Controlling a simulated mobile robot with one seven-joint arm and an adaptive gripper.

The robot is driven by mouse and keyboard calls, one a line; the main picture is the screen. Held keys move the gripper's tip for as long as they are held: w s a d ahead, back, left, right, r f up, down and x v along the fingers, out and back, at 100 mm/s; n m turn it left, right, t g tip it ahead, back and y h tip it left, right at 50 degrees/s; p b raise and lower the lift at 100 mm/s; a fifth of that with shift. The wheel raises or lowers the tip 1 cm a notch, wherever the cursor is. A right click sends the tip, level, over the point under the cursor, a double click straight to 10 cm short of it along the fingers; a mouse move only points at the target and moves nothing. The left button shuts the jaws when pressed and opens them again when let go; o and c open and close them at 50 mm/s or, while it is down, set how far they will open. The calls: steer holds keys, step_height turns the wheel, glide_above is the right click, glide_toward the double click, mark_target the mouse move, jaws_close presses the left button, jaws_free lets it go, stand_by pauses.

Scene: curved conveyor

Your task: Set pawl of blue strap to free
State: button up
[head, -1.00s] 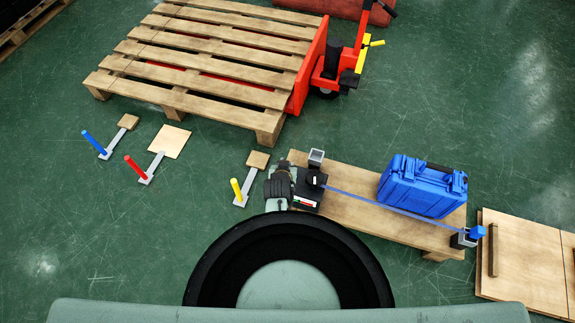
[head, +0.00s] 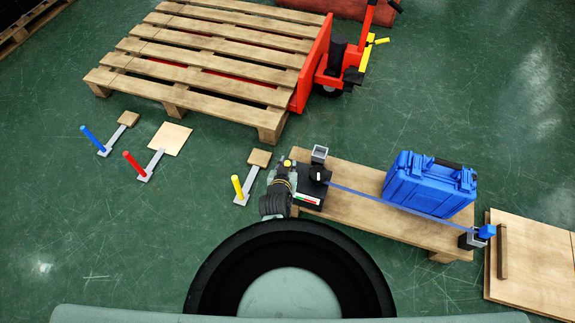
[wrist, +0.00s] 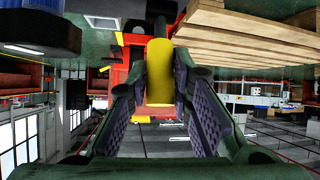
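The blue strap (head: 385,202) runs taut from a black box (head: 311,190) with a pale pointer and a red-and-green label, past a blue case (head: 430,184), to a blue-topped post (head: 478,236). My gripper (head: 282,181) is at the left side of the black box. A small yellow knob (head: 287,163) shows at its far end. In the wrist view a yellow cylinder (wrist: 159,65) stands between my two finger pads, very near both. I cannot tell whether they press on it. The pawl itself cannot be made out clearly.
The box and case are on a wooden board (head: 350,215). Floor levers with blue (head: 92,138), red (head: 132,162) and yellow (head: 237,187) handles stand to the left. A pallet (head: 200,55) on a red pallet truck (head: 335,70) is behind. Green floor between them is clear.

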steer(key=o, duration=0.4)
steer(key=shift+r, duration=0.1)
step_height(320, 180, up, 10)
steer(key=shift+f, duration=0.1)
stand_by(0.4)
